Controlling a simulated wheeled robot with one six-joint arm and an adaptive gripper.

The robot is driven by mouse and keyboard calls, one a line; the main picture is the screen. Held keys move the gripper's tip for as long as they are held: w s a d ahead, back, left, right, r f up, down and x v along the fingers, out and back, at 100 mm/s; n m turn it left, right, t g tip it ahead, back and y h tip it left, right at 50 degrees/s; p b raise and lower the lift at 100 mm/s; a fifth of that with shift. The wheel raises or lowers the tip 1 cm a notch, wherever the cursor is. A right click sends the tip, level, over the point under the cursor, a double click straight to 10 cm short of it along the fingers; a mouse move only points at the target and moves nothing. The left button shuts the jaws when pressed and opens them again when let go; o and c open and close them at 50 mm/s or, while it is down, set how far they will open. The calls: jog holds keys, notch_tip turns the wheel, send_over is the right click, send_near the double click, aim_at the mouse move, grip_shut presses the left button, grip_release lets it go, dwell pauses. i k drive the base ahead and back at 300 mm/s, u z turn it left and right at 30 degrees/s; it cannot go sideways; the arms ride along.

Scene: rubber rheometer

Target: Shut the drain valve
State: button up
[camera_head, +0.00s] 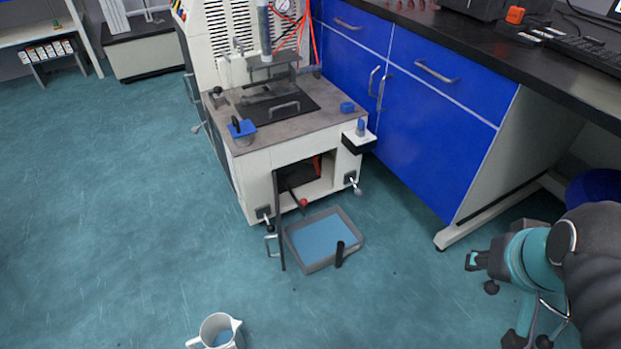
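A lever with a red knob (303,202) sticks out low at the front of the white machine (258,185), above the rear edge of a grey tray (292,247). It looks like the drain valve, but its pipe and exact lever angle are too small to tell. The tray stands on the floor and holds blue liquid (322,238). My gripper (474,261) is at the right, beside the dark and teal links of my arm, well away from the machine and touching nothing that I can see. Its fingers are too small to read.
A dark upright bar (278,225) stands left of the tray, and a black cylinder (340,254) at its front right. A white jug (217,331) is on the floor in front. Blue cabinets (425,115) border the right. The left floor is clear.

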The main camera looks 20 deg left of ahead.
aim_at(314, 160)
jog(key=u, duration=1.1)
jog(key=i, duration=1.05)
jog(key=u, duration=0.05)
